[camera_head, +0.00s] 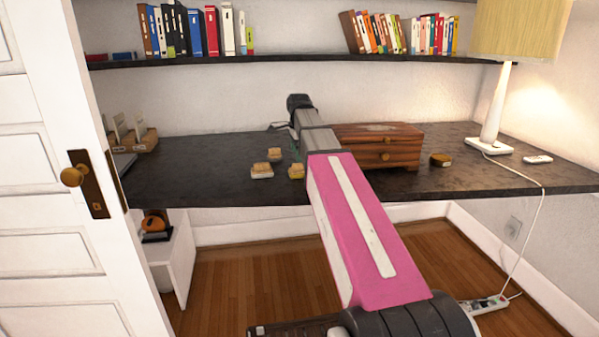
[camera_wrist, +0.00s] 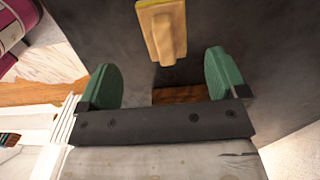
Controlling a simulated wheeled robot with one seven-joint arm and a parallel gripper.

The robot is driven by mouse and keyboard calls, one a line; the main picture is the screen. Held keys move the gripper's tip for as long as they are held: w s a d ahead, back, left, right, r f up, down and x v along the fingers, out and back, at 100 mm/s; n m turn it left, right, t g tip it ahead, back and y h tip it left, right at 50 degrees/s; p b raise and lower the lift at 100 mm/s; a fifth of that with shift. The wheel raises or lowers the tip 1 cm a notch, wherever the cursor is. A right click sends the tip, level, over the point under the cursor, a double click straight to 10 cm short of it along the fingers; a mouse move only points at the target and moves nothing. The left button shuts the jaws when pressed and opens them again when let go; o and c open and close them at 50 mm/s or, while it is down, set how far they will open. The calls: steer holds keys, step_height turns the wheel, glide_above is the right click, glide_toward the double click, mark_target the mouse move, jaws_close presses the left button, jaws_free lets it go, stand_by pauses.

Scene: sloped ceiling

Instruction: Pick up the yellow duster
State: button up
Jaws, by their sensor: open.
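In the head view, a yellow duster (camera_head: 296,171) lies on the dark desk beside my arm. Two paler tan dusters lie to its left, one nearer (camera_head: 261,170) and one farther back (camera_head: 274,154). In the wrist view, a yellowish block-shaped duster (camera_wrist: 160,28) with a raised grip lies on the dark surface, just beyond my gripper (camera_wrist: 164,80). The green fingers are wide apart with nothing between them, and they do not touch the duster. In the head view my arm hides most of the gripper.
A wooden box (camera_head: 380,146) stands right of my arm on the dark desk (camera_head: 200,172). A small brown block (camera_head: 441,159), a lamp (camera_head: 492,110) and a white remote-like item (camera_head: 537,159) are farther right. Books line the shelf (camera_head: 300,58) above. A white door (camera_head: 45,200) is at left.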

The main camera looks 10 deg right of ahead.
mark_target(300, 171)
steer(key=shift+w+d+f, duration=0.15)
steer(key=shift+f, duration=1.8)
steer(key=shift+w+d+f, duration=0.1)
steer(key=shift+d+f, duration=0.05)
steer(key=shift+f, duration=1.8)
steer(key=c, duration=1)
